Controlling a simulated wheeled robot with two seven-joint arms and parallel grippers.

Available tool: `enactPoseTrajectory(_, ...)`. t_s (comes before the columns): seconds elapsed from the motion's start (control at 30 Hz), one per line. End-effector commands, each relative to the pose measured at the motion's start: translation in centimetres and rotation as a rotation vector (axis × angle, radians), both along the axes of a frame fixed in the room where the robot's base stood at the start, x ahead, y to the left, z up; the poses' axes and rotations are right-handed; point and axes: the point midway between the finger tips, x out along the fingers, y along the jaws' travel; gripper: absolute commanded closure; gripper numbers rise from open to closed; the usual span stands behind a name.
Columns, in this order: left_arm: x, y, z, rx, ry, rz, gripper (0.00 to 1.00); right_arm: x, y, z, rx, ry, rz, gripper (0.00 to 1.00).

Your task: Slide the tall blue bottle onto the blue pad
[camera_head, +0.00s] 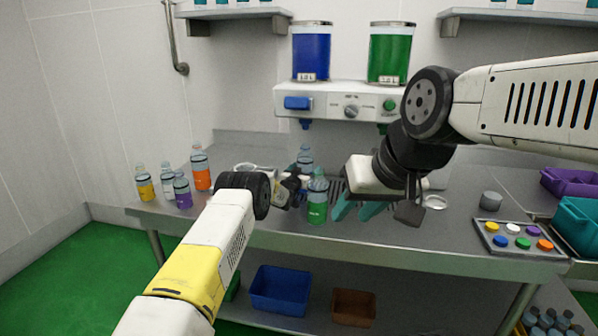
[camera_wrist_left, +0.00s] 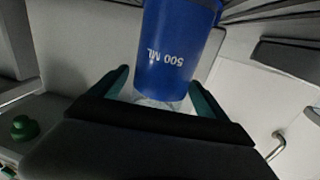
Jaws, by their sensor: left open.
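The tall blue bottle (camera_wrist_left: 178,45) fills the upper middle of the left wrist view, its blue body marked "500 ML" and a clear part nearest my gripper. In the head view a clear-topped bottle (camera_head: 305,156), which seems to be the same one, shows behind my left gripper (camera_head: 293,188), its lower part hidden. The left gripper (camera_wrist_left: 162,95) is open, its teal fingers on either side of the bottle; contact cannot be made out. My right gripper (camera_head: 357,214) is open and empty, right of a green bottle (camera_head: 317,198). I cannot make out the blue pad.
A dispenser (camera_head: 330,95) with blue and green tanks stands at the back. Orange (camera_head: 201,170), purple (camera_head: 182,190) and yellow (camera_head: 144,183) bottles stand at the table's left. A tray (camera_head: 480,239) of coloured discs lies at the right, by a grey cup (camera_head: 491,200).

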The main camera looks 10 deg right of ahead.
Motion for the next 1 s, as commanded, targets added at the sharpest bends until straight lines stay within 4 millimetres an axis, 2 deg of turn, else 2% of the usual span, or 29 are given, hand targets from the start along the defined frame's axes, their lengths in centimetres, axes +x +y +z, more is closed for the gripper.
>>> enactPoseTrajectory(0.27, -1.6, 0.9, 0.0, 0.0, 0.002, 0.0, 0.13, 0.0, 0.0, 0.0, 0.0, 0.0, 0.0, 0.64)
enactPoseTrajectory(0.6, -5.6, 2.9, 0.0, 0.0, 0.002, 0.001, 0.13, 0.0, 0.0, 0.0, 0.0, 0.0, 0.0, 0.64)
enactPoseTrajectory(1.0, -8.2, 4.2, 0.0, -0.001, 0.0, 0.001, 0.13, 0.0, 0.0, 0.0, 0.0, 0.0, 0.0, 0.64)
